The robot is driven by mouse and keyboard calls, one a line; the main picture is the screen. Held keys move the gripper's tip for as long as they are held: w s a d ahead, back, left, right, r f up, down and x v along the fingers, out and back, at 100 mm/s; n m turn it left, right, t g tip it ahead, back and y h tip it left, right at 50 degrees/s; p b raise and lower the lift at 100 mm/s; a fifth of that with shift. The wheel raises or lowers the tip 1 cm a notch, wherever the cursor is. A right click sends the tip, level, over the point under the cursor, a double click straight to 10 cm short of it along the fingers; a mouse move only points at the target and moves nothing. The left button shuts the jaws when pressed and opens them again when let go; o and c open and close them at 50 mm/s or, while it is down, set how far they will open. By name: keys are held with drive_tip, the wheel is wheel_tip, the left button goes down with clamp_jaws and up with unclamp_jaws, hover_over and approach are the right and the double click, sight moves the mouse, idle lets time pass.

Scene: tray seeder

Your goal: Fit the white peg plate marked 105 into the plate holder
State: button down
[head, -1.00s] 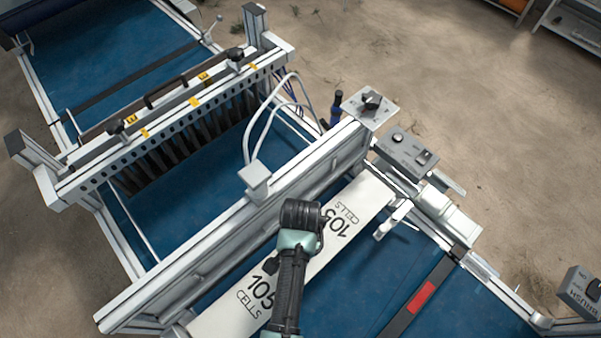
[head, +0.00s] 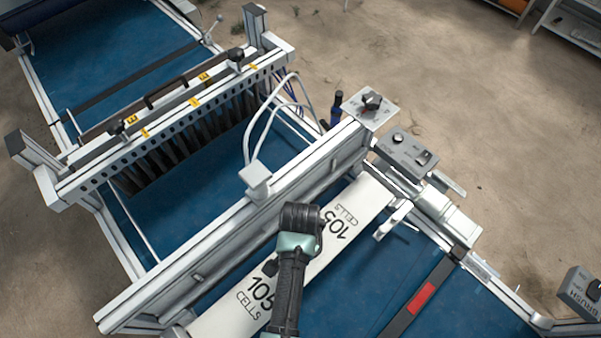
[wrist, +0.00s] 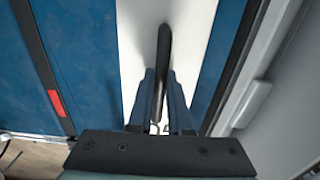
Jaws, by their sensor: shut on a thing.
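The white peg plate (head: 320,257), marked 105 CELLS twice, lies lengthwise beside a long grey metal beam (head: 215,235), with its face up. My gripper (wrist: 162,85) is above the middle of the plate, with its two blue fingers shut on the plate's black handle (wrist: 164,45). In the head view my wrist hides the fingers and handle. The white plate (wrist: 135,50) also shows on both sides of the handle in the wrist view. I cannot tell whether the plate rests on anything, and no plate holder is clearly distinguishable from the beam's frame.
A blue belt (head: 365,285) runs beneath the plate, with a dark bar bearing a red label (head: 421,297) across it. A row of dark nozzles (head: 190,150) stands beyond the beam. Grey control boxes (head: 405,147) and a metal bracket (head: 393,219) are near the plate's right end.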

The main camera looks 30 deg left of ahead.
drive_tip(key=shift+f, duration=0.25)
idle(0.6)
drive_tip(key=c, duration=0.8)
unclamp_jaws()
drive_tip(key=shift+o, duration=0.2)
drive_tip(key=shift+s, duration=0.1)
wheel_tip(320, 180, up, 13)
drive_tip(key=b, duration=0.1)
